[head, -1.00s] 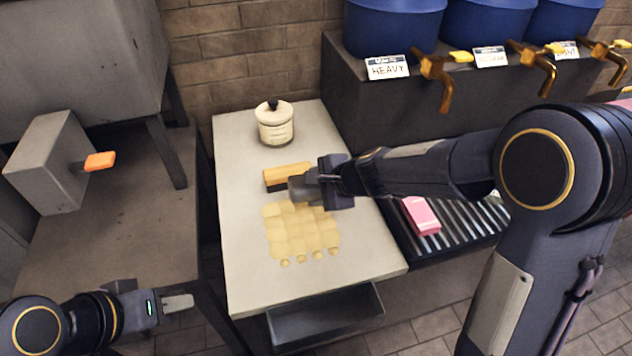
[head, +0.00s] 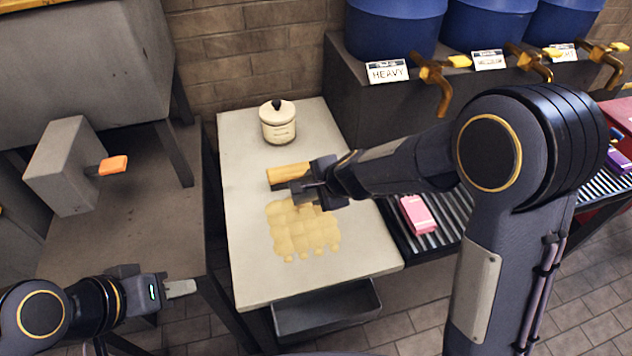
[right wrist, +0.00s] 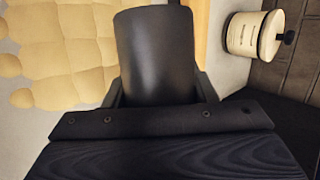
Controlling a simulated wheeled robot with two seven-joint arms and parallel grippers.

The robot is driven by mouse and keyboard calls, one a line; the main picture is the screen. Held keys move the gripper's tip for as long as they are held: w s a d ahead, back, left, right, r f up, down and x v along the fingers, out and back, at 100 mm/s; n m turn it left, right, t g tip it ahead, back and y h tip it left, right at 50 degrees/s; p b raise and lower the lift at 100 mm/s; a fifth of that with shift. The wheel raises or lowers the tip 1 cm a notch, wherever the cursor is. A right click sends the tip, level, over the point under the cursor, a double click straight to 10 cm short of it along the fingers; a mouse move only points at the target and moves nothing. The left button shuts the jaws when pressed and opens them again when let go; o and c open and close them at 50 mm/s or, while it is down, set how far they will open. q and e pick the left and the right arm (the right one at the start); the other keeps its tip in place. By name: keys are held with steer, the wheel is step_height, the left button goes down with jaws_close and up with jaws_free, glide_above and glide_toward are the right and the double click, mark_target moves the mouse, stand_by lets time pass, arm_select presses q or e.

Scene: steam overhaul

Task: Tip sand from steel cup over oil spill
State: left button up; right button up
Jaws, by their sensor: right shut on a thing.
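The steel cup (right wrist: 155,55) is dark grey and fills the middle of the right wrist view, between the fingers of my right gripper (head: 310,193). In the head view the gripper hides most of the cup, and its tilt is hard to tell. Right gripper and cup are above the back edge of a tan, lumpy sand patch (head: 305,232) on the pale table. The sand also shows in the right wrist view (right wrist: 65,50). No dark oil shows around it. My left gripper (head: 181,288) is away at the lower left, apparently empty; its finger gap is unclear.
A wooden block (head: 289,173) lies behind the sand on the pale table (head: 245,270). A lidded white jar (head: 278,122) stands farther back. A pink block (head: 417,214) lies on the ribbed rack at right. Blue barrels (head: 392,30) with brass taps stand at the back.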

steer(key=shift+a+r+n+h+p, duration=0.25)
steer(key=shift+h+p, duration=0.4)
steer(key=shift+p, duration=0.95)
steer(key=shift+r+n+h+p, duration=0.1)
steer(key=shift+n+h+p, duration=0.4)
steer(key=shift+p, duration=1.1)
steer(key=shift+r+n+t+h+p, duration=0.55)
steer(key=shift+h+p, duration=0.7)
steer(key=shift+p, duration=2.6)
steer(key=shift+r+n+t+h+p, duration=0.2)
steer(key=shift+r+h+p, duration=0.75)
steer(key=shift+p, duration=2.85)
steer(key=shift+f+t+h, duration=0.1)
steer(key=shift+t+h, duration=0.15)
steer(key=shift+h, duration=0.5)
steer(key=shift+r+n+h, duration=0.3)
steer(key=shift+n+h, duration=0.2)
steer(key=shift+h, duration=0.1)
steer(key=shift+d+r+n+t+h, duration=0.1)
steer(key=shift+r+n+t+h, duration=0.4)
steer(key=shift+h, duration=0.4)
steer(key=shift+r+n+t+h+b, duration=0.65)
steer(key=shift+r+h, duration=0.2)
steer(key=shift+h, duration=0.35)
